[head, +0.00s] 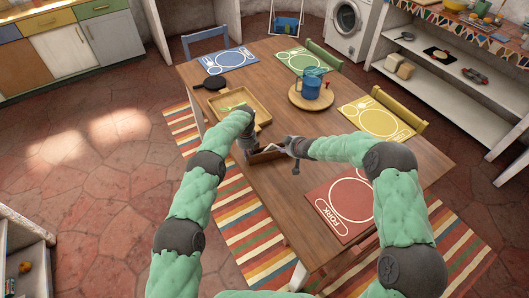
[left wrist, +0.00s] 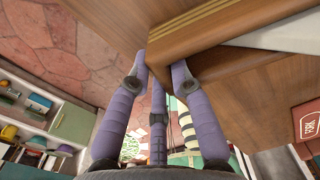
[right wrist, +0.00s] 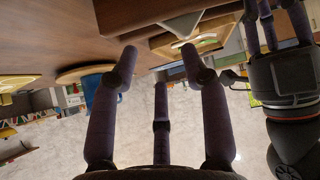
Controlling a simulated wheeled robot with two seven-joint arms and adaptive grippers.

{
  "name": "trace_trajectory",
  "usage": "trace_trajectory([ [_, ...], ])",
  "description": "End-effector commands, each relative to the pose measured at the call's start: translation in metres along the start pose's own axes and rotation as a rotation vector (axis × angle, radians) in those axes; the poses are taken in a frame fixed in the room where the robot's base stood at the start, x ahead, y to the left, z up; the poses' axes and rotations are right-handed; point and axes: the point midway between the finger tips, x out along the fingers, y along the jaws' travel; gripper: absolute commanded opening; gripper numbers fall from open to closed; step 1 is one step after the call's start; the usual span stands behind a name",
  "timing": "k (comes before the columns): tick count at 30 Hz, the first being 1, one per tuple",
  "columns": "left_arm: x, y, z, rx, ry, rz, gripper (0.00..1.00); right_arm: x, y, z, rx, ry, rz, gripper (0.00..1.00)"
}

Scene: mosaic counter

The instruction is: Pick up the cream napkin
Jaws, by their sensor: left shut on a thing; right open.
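A brown wooden holder (head: 267,157) is at the middle of the table's near-left side, between my two grippers. My left gripper (head: 249,154) is shut on its left end; the left wrist view shows the brown wood (left wrist: 205,35) at the fingertips. A pale cloth-like piece, likely the cream napkin (head: 295,169), shows beside my right gripper (head: 291,152). A pale strip (right wrist: 184,22) also shows past the open fingers in the right wrist view, against the brown wood. My right gripper is open, and I cannot tell whether it touches the napkin.
A wooden tray (head: 262,116) lies just beyond my left gripper, with a dark pan (head: 211,83) further back. Blue, green, yellow and red placemats (head: 333,212) lie around the table.

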Motion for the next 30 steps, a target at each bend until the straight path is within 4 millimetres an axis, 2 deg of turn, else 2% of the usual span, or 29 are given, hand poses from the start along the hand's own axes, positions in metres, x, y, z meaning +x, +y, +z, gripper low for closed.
trace_trajectory([
  [6,0.0,0.0,0.0,0.0,-0.001,0.0,0.0,0.016,0.032,-0.023,-0.243,-0.178,0.038,0.46],
  [12,0.0,0.0,0.0,0.0,-0.001,0.0,0.0,0.017,0.042,-0.044,-0.451,-0.334,-0.02,0.46],
  [17,0.0,0.0,0.0,0.0,-0.001,0.0,0.0,0.01,0.034,-0.063,-0.614,-0.426,-0.128,0.46],
  [24,0.0,0.0,0.0,0.0,0.0,0.0,0.0,-0.01,0.009,-0.089,-0.828,-0.484,-0.334,0.46],
  [30,0.0,0.0,0.0,0.0,0.0,0.0,0.0,-0.022,-0.007,-0.1,-0.926,-0.483,-0.444,0.46],
])
